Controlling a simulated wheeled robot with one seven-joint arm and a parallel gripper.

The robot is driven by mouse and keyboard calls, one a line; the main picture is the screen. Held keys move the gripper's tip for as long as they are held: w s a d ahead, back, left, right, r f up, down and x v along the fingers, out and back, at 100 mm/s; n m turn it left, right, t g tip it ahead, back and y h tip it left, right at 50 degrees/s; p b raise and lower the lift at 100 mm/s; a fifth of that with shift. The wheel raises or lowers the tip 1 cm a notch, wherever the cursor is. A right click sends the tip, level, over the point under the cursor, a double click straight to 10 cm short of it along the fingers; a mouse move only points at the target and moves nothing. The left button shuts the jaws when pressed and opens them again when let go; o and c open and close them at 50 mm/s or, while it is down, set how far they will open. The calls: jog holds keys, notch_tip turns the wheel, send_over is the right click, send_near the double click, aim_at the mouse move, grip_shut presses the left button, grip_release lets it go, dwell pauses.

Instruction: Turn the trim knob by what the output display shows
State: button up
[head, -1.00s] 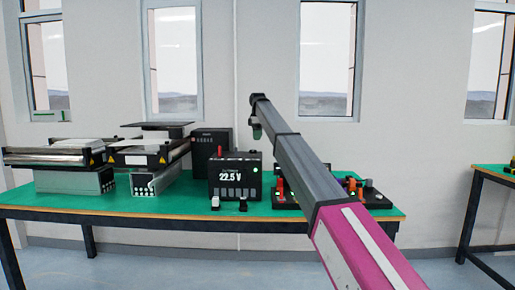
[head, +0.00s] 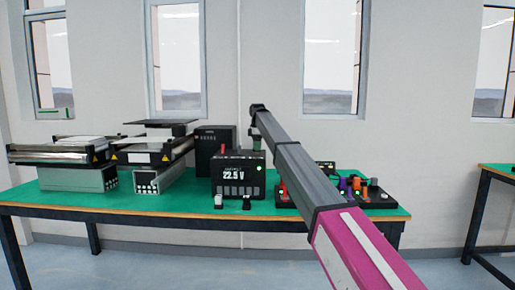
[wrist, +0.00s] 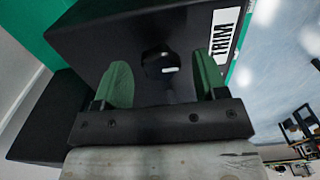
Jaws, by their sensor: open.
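The output display (head: 240,174) is a black box on the green table and reads 22.5 V, with a green light at its upper right. In the wrist view, the trim knob (wrist: 160,62) is a dark round knob with a light mark, on a black box face beside a white TRIM label (wrist: 225,35). My gripper (wrist: 161,80) has green fingers spread apart, one on each side of the knob in the picture. I see no contact with the knob. In the head view my arm reaches over the table; its gripper end is hard to make out.
Mini conveyors (head: 65,150) stand at the left of the green table (head: 150,203). A black cabinet (head: 213,148) stands behind the display. Control boxes with orange and purple parts (head: 350,185) sit at the right, partly behind my arm.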

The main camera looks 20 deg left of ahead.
jog(key=shift+f, duration=0.35)
jog(key=c, duration=0.9)
jog(key=shift+c, duration=0.2)
